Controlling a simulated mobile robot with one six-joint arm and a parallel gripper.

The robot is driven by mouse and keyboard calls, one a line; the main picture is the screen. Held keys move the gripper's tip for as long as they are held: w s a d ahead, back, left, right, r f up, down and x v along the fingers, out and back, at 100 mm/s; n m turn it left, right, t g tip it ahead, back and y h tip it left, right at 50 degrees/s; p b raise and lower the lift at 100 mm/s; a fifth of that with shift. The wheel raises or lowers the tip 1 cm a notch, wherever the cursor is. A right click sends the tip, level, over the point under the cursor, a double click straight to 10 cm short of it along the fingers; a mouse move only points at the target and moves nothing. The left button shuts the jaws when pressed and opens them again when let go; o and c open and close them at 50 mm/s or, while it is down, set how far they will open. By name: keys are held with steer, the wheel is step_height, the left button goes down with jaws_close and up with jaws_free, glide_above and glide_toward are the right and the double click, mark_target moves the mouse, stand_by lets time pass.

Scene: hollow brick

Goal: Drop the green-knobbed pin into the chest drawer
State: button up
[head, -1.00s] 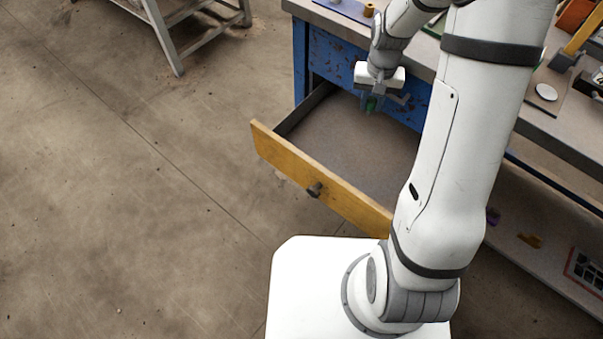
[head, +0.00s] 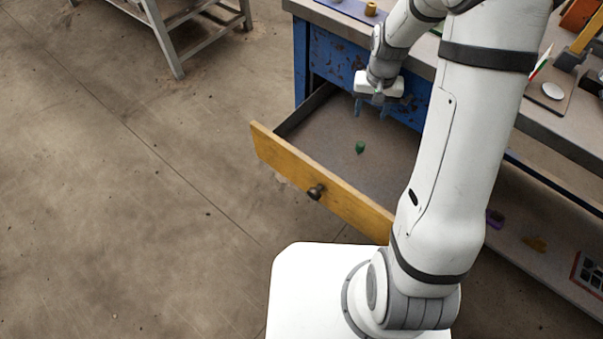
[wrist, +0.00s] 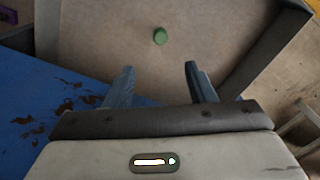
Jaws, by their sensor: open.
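The green-knobbed pin (head: 360,148) lies on the floor of the open chest drawer (head: 325,138). In the wrist view its green knob (wrist: 160,36) shows inside the drawer, beyond the fingertips and apart from them. The rest of the pin cannot be made out. The drawer has a yellow wooden front with a dark round knob and is pulled out from the blue chest. My gripper (head: 371,108) is over the back of the drawer, near the blue chest face. Its two fingers (wrist: 159,74) are apart with nothing between them.
The workbench top (head: 425,58) runs above the drawer, with small items on it. A lower shelf (head: 530,225) at the right holds a purple piece (head: 494,219) and a yellow one. A grey metal stand (head: 180,30) is at the upper left. The concrete floor at the left is clear.

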step_height(320, 180, up, 8)
steer(key=p, duration=0.1)
steer(key=shift+p, duration=0.3)
steer(key=shift+f, duration=0.1)
steer(key=s+r+n+t+p, duration=0.1)
steer(key=s+r+t+p, duration=0.1)
steer(key=s+r+p, duration=1.2)
steer(key=s+r, duration=0.6)
steer(key=r, duration=0.5)
steer(key=shift+s+d+t, duration=0.25)
steer(key=shift+s+t, duration=0.05)
steer(key=shift+s, duration=0.1)
